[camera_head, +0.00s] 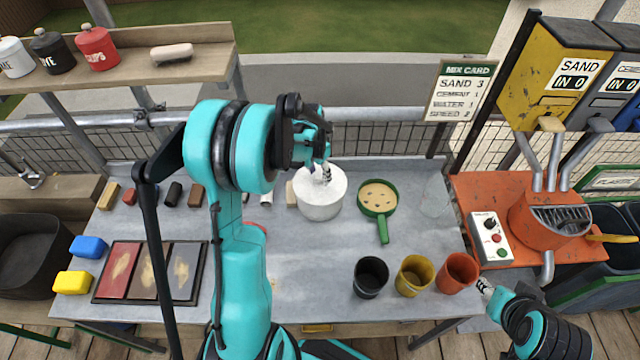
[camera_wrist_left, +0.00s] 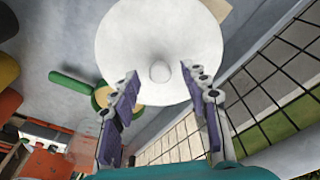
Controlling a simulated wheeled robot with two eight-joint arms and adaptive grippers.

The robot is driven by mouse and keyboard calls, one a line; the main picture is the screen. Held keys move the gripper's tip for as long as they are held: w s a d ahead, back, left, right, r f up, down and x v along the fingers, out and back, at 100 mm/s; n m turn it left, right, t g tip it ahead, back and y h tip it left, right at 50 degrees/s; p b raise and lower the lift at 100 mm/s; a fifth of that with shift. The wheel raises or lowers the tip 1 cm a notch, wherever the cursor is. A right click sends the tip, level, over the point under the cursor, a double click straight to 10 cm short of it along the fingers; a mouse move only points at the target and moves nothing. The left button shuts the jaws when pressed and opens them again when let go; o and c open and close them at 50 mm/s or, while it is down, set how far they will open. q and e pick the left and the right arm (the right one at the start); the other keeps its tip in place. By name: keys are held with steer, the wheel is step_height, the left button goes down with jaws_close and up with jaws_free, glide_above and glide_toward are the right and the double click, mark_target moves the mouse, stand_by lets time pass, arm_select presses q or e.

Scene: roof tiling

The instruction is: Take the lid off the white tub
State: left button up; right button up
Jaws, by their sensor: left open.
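The white tub (camera_head: 320,208) stands upright on the grey worktop, at the back near the middle. Its white round lid (camera_wrist_left: 158,30) fills the top of the left wrist view, with a small knob (camera_wrist_left: 160,72) at its centre. My left gripper (camera_head: 321,174) is over the tub in the head view and partly covers the lid. In the wrist view its two fingers are spread apart, one on each side of the knob, with a gap to it. My right gripper (camera_head: 484,287) is at the table's front right, beside the orange cup; its fingers are too small to judge.
A green-handled sieve (camera_head: 378,197) lies just right of the tub. Black (camera_head: 371,278), yellow (camera_head: 414,275) and orange (camera_head: 457,272) cups stand along the front. A tray of coloured panels (camera_head: 150,272) lies at left. An orange mixer (camera_head: 550,220) stands at right.

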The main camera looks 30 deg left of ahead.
arm_select(q)
steer(key=shift+w+f, duration=0.15)
steer(key=shift+f, duration=0.8)
steer(key=shift+r, duration=0.1)
jaws_close()
arm_select(e)
steer(key=shift+f, duration=0.25)
